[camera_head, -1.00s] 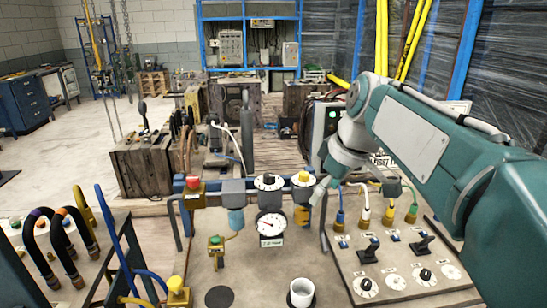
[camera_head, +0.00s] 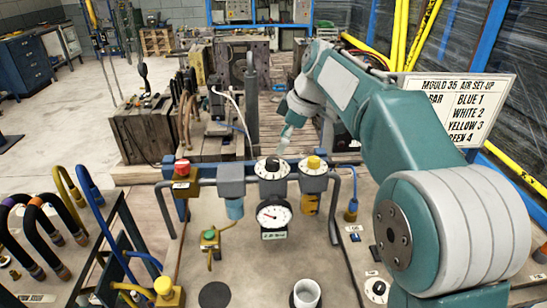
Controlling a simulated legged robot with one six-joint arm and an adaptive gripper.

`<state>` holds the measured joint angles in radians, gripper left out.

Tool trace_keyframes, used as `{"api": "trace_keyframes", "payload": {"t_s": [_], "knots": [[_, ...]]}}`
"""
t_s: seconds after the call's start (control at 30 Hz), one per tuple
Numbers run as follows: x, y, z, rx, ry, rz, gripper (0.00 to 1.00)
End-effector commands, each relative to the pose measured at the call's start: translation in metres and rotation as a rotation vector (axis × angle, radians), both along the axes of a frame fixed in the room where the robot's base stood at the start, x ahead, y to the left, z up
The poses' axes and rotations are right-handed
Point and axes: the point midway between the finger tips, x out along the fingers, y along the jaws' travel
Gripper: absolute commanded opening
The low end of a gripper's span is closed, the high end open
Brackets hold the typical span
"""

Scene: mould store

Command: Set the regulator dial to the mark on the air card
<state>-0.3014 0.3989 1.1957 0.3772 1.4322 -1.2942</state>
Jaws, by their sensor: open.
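The regulator dial (camera_head: 271,164) is a black knob on a white marked ring, on top of a grey block in the pipe run. My gripper (camera_head: 283,148) is open just above and slightly right of the dial, pointing down at it. I cannot tell whether it touches the knob. The air card (camera_head: 468,104) is a white sign at the right, headed "MOULD 35 AIR SET-UP", listing blue 1, white 2, yellow 3 and a partly covered line with 4. My arm hides its lower left. A round white gauge (camera_head: 273,216) with a red needle sits below the dial.
A yellow-knobbed unit (camera_head: 313,164) stands close right of the dial, and a red-knobbed valve (camera_head: 182,170) to the left. A white cup (camera_head: 306,294) stands in front. Curved hoses (camera_head: 70,190) rise at the left. My arm covers much of the right-hand panel.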

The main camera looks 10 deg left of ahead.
Motion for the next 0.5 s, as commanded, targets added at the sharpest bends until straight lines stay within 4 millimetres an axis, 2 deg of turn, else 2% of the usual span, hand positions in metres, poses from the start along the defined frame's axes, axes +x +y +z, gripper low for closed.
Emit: {"api": "trace_keyframes", "payload": {"t_s": [0.2,0.33,0.5], "knots": [[-0.001,0.015,-0.036,-0.001,0.003,0.000,0.85],[0.000,0.020,-0.048,0.000,0.002,-0.001,0.85],[0.000,0.022,-0.054,0.001,0.000,-0.002,0.85]]}}
